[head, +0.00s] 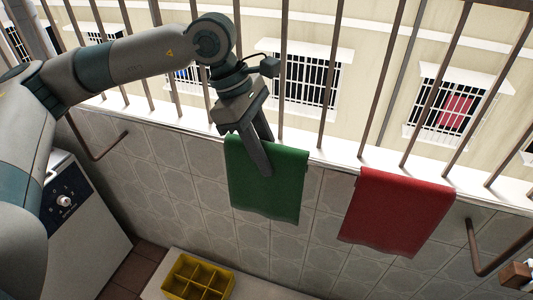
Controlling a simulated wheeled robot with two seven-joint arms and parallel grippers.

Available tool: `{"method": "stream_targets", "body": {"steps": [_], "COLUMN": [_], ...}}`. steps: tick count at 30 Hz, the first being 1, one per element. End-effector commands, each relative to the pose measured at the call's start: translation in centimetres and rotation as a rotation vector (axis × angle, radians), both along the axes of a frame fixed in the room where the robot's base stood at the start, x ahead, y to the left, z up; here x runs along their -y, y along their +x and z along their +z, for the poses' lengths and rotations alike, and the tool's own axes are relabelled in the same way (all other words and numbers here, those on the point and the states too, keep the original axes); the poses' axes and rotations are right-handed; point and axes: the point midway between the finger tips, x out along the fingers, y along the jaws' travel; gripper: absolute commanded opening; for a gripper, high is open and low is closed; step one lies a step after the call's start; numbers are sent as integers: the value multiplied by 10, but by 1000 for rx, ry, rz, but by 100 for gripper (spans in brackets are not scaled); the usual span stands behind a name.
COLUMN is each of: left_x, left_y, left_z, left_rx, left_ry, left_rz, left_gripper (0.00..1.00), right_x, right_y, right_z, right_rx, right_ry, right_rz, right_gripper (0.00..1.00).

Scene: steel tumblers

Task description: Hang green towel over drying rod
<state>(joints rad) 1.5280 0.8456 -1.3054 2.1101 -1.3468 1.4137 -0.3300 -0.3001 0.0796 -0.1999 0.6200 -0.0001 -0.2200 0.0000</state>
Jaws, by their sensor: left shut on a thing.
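The green towel (290,185) hangs flat against the tiled wall below the window ledge, in the middle of the head view. My left gripper (265,157) is shut on its upper edge, with one finger in front of the cloth and the other going behind it. The towel's lower edge hangs free. Brown rod parts show at the wall on the left (97,157) and on the right (473,247). Whether a rod runs behind the green towel is hidden.
A red towel (398,212) hangs to the right, apart from the green one. Vertical window bars (338,60) rise behind the white ledge. A white appliance with a knob (75,225) stands at left. A yellow divided crate (188,279) sits below.

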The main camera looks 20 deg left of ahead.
Motion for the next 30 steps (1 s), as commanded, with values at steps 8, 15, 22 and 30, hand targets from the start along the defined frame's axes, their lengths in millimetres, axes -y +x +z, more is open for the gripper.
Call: {"method": "stream_targets", "body": {"steps": [8,15,22,30], "left_x": [0,0,-2,-15], "left_y": [0,0,0,2], "left_z": [0,0,5,34], "left_rx": [0,0,1,2], "left_ry": [0,0,0,-1], "left_rz": [0,0,1,2], "left_gripper": [47,47,47,47], "right_x": [0,0,0,0], "right_y": [0,0,0,-1], "right_z": [0,0,-2,-14], "right_rx": [0,0,0,-1], "right_ry": [0,0,0,0], "right_rz": [0,0,0,0], "right_gripper": [31,31,31,31]}}
